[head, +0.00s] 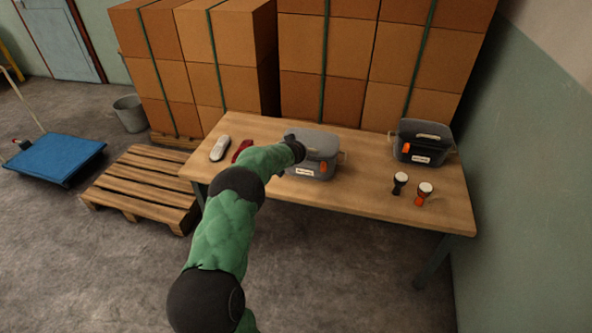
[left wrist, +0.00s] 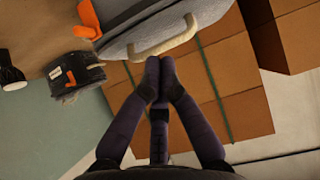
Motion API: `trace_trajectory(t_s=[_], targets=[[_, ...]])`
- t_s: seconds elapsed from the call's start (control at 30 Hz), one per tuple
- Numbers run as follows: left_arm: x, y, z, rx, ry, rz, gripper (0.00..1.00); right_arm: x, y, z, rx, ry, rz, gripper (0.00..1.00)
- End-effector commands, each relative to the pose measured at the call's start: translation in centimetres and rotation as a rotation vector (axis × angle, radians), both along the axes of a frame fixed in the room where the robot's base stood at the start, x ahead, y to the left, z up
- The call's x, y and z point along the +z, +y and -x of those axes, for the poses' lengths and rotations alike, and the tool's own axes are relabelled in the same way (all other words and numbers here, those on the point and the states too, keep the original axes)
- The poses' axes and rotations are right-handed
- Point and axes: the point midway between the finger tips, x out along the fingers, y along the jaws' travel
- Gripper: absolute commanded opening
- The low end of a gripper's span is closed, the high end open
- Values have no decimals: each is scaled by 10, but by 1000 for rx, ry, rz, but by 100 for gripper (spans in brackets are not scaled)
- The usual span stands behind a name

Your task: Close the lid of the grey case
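The grey case (head: 318,158) stands on the wooden table, with a label and an orange latch on its front. Its lighter grey lid (head: 318,138) looks down over the body; whether it is fully seated I cannot tell. My left gripper (head: 299,150) is at the left end of the case, partly hiding it. In the left wrist view, my gripper's fingers (left wrist: 159,82) are together with nothing visible between them. Their tips are close to the case's beige handle (left wrist: 165,37); contact is unclear. The orange latch (left wrist: 85,18) shows there too. My right gripper is not in view.
A darker case (head: 422,145) stands at the table's right end. Two small goblet drums (head: 400,183) (head: 424,192) stand in front of it. A white object (head: 220,149) and a red object (head: 241,150) lie at the left. Stacked boxes (head: 330,70) rise behind the table (head: 360,196).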

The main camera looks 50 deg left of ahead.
Motion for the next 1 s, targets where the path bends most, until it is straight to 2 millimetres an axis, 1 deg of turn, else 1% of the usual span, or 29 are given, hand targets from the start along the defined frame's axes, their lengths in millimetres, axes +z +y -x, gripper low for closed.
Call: trace_trajectory(t_s=[0.2,0.6,0.8,1.0], targets=[[-11,-10,18,1,-2,-2,0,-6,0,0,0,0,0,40],[-30,-27,47,1,-3,-1,0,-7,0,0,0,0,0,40],[-35,-31,53,1,-2,-2,0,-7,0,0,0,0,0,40],[-36,-32,54,-1,-2,-2,0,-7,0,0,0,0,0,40]])
